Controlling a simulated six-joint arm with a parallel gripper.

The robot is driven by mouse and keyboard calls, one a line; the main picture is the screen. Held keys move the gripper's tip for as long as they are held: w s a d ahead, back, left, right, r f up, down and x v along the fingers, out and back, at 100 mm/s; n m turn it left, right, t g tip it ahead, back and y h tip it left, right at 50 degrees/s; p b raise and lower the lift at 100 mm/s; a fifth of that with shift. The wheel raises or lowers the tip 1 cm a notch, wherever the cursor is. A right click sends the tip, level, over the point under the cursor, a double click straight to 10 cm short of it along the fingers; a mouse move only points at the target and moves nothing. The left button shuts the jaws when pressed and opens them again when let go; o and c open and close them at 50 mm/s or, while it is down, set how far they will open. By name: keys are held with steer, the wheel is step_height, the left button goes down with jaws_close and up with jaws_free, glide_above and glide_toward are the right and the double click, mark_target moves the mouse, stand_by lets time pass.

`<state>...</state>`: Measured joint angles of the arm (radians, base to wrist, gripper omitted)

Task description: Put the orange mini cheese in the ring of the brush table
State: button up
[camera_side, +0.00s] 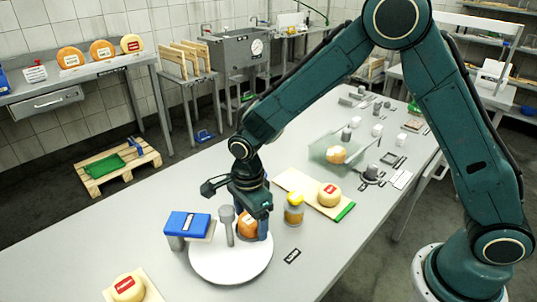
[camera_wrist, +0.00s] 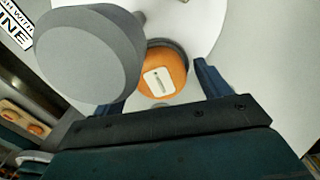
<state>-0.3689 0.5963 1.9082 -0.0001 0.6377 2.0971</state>
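The orange mini cheese (camera_wrist: 158,84) has a white label and sits low over the white round top of the brush table (camera_side: 230,270). A dark grey ring (camera_wrist: 181,50) curves around its far side in the wrist view; its near side is hidden, so I cannot tell how fully the cheese is seated. In the side view the cheese (camera_side: 246,226) is partly covered by my gripper (camera_side: 253,232). My gripper points down with blue fingers on both sides of the cheese. In the wrist view a gap shows between the right finger and the cheese, so the gripper (camera_wrist: 160,88) looks open.
A grey knobbed post (camera_side: 228,222) stands close left of the cheese and fills much of the wrist view. A blue-topped brush block (camera_side: 188,225) is further left. A yellow-lidded jar (camera_side: 294,210) stands right of my gripper.

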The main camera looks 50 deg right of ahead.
mark_target(250, 218)
steer(key=shift+r, duration=0.15)
step_height(250, 218, up, 12)
stand_by(0.8)
stand_by(0.5)
steer(key=s+d+r+n+t, duration=0.3)
steer(key=s+d+r+n, duration=0.7)
steer(key=s+d+r, duration=0.1)
steer(key=s+d+n+t, duration=0.2)
steer(key=s+d+n, duration=0.3)
steer(key=s+n, duration=0.4)
steer(key=s, duration=0.3)
steer(key=shift+n+t, duration=0.3)
steer(key=shift+n, duration=0.1)
stand_by(0.5)
